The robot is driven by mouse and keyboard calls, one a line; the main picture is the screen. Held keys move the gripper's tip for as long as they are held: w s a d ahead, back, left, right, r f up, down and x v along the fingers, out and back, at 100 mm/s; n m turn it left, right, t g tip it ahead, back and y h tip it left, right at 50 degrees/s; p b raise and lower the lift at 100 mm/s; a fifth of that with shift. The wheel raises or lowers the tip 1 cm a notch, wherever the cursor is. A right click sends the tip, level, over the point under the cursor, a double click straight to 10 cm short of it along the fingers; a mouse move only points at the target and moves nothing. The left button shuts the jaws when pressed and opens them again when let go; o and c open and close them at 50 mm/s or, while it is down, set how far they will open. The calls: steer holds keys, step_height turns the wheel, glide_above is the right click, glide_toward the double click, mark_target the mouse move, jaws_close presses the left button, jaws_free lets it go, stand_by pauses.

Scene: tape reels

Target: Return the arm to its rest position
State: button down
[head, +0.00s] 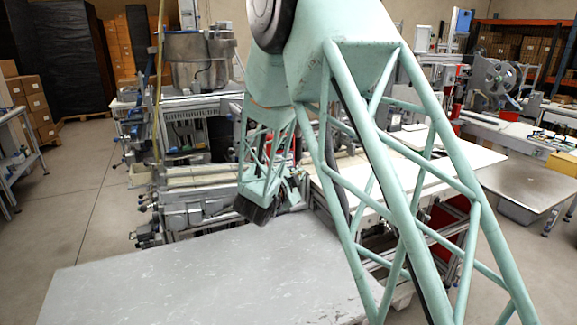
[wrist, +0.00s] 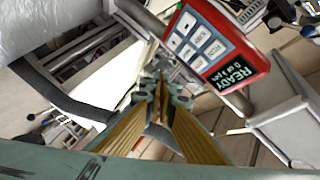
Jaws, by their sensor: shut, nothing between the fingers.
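My arm is a teal lattice that crosses the middle of the head view and bends down over the machine area. My gripper (wrist: 162,96) shows in the wrist view with its two yellow-lined fingers brought together at the tips. It is shut and nothing is between the fingers. In the head view the arm's far end hangs just past the far edge of the grey table (head: 190,275), where the fingers cannot be made out clearly. A red control panel (wrist: 222,42) with a green "READY" readout is close beyond the fingertips in the wrist view.
The grey table top is bare. A packing machine with a large metal drum (head: 198,62) stands behind it. A white-topped table (head: 425,160) is behind my arm on the right, with a reel machine (head: 495,80) farther back. Open floor (head: 75,205) lies at left.

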steer(key=shift+r, duration=0.1)
steer(key=s+d+r+n+g+y, duration=0.1)
steer(key=s+d+r+n+y, duration=0.1)
steer(key=s+r, duration=0.3)
steer(key=s+d+r+n+g+y, duration=0.1)
steer(key=s+d+r+n+y, duration=0.15)
steer(key=r, duration=0.45)
steer(key=s+d+r+n+g+y, duration=0.1)
steer(key=s+d+r+n, duration=0.1)
steer(key=s, duration=0.4)
steer(key=s+d+r+n+g+y, duration=0.1)
steer(key=s+d+r+n+g, duration=0.15)
steer(key=s, duration=0.45)
steer(key=s+d+n+g, duration=0.1)
steer(key=s+d, duration=0.5)
steer(key=s, duration=0.9)
steer(key=s+d+f+n+g+h, duration=0.1)
steer(key=s+d, duration=0.4)
steer(key=s, duration=1)
steer(key=s+d+n+g+h, duration=0.1)
steer(key=s+d+n+g, duration=0.2)
steer(key=s, duration=1.2)
steer(key=d, duration=0.3)
steer(key=shift+d+f+n, duration=0.3)
steer(key=shift+f, duration=0.05)
